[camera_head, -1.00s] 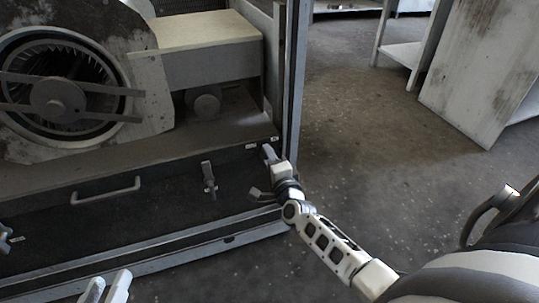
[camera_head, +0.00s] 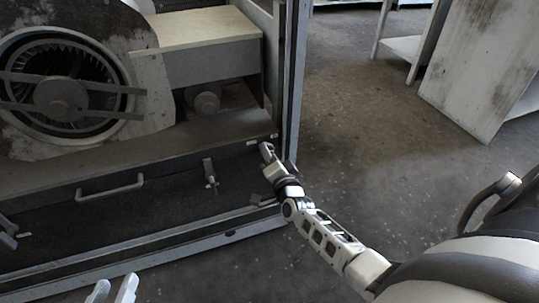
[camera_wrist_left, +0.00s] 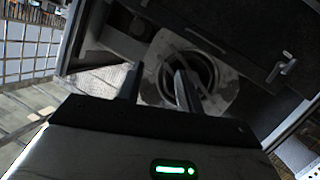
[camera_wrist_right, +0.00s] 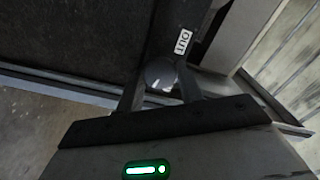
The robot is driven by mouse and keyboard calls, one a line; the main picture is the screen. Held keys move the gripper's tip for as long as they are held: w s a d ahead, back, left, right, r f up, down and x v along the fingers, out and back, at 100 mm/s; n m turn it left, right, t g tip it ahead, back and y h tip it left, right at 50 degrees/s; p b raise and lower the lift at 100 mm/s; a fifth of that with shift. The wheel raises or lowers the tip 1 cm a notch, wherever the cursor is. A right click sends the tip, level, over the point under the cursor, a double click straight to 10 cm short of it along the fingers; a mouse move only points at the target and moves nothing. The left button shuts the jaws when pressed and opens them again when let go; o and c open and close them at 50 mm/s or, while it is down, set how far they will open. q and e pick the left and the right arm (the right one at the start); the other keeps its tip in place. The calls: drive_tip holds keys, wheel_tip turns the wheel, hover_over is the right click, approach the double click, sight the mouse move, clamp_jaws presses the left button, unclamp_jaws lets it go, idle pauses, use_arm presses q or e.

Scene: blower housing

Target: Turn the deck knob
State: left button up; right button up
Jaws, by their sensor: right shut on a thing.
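The deck knob (camera_wrist_right: 160,75) is a dark round knob with a pale mark on its face, seen in the right wrist view beside a white label reading "OUT" (camera_wrist_right: 182,41). My right gripper (camera_wrist_right: 161,88) has one finger on each side of the knob and is shut on it. In the head view the right gripper (camera_head: 267,153) is at the right end of the dark deck and hides the knob. My left gripper (camera_head: 117,289) is at the bottom edge, away from the deck. In the left wrist view its fingers (camera_wrist_left: 157,88) are apart with nothing between them.
A bar handle (camera_head: 110,189) and a latch (camera_head: 210,175) are on the deck's front. A cabinet post (camera_head: 290,90) rises just beyond the right gripper. The floor (camera_head: 350,130) to the right is open.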

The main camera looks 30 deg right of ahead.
drive_tip(key=o, duration=1)
use_arm(q)
drive_tip(key=shift+r, duration=0.15)
use_arm(e)
drive_tip(key=shift+s, duration=0.15)
use_arm(q)
drive_tip(key=p, duration=0.1)
drive_tip(key=a+f+g+y+p, duration=0.1)
drive_tip(key=p, duration=0.1)
drive_tip(key=f+p, duration=0.1)
drive_tip(key=shift+a+f+g, duration=0.2)
drive_tip(key=shift+f+g, duration=0.05)
drive_tip(key=shift+g, duration=0.05)
use_arm(e)
drive_tip(key=v, duration=1.5)
drive_tip(key=shift+s, duration=0.4)
use_arm(q)
drive_tip(key=shift+s+f, duration=0.1)
